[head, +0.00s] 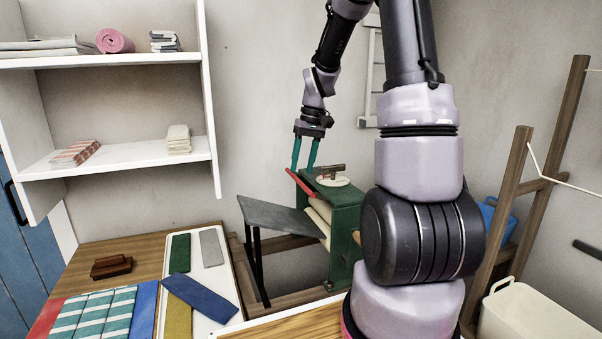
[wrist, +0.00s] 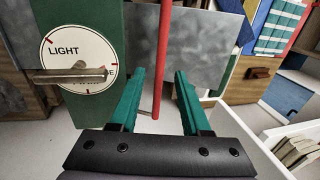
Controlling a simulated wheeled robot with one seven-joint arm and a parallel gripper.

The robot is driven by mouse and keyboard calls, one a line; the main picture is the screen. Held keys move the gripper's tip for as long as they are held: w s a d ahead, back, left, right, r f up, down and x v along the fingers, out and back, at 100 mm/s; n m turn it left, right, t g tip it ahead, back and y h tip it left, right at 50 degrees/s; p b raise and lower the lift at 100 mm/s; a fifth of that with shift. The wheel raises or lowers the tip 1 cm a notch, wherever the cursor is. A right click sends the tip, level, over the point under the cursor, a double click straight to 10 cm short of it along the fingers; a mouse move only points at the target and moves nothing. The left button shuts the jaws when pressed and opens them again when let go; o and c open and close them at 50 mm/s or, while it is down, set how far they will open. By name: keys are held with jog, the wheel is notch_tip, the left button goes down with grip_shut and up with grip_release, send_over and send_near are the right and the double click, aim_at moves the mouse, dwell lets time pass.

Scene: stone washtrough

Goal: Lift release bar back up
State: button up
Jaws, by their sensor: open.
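The release bar is a thin red bar (head: 300,183) on the upper left of the green mangle (head: 345,215). In the wrist view the red bar (wrist: 162,55) runs between the two teal fingers of my gripper (wrist: 161,78), with a gap on each side. In the head view my open gripper (head: 304,167) points down just above the mangle, its fingertips near the bar. Next to the bar, a white dial (wrist: 78,60) reads "LIGHT", with a second word partly hidden behind its metal handle (wrist: 70,74).
A grey feed board (head: 275,214) slopes out left of the mangle's pale rollers (head: 320,210). The table at left holds a brown-handled brush (head: 111,266), folded striped cloths (head: 95,312) and a white tray (head: 228,268). A cream tub (head: 530,315) and wooden rack (head: 508,190) stand right.

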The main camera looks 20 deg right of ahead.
jog(key=v, duration=0.8)
jog(key=s+a+r+m+t, duration=0.1)
jog(key=s+a+r+t, duration=0.1)
jog(key=s, duration=0.5)
jog(key=s+a+r+m+t, duration=0.1)
jog(key=s+a+r+t, duration=0.1)
jog(key=s+r, duration=0.3)
jog(key=s+a+r+m+t, duration=0.2)
jog(key=s+a+r+t, duration=0.1)
jog(key=s, duration=0.6)
jog(key=shift+r, duration=0.45)
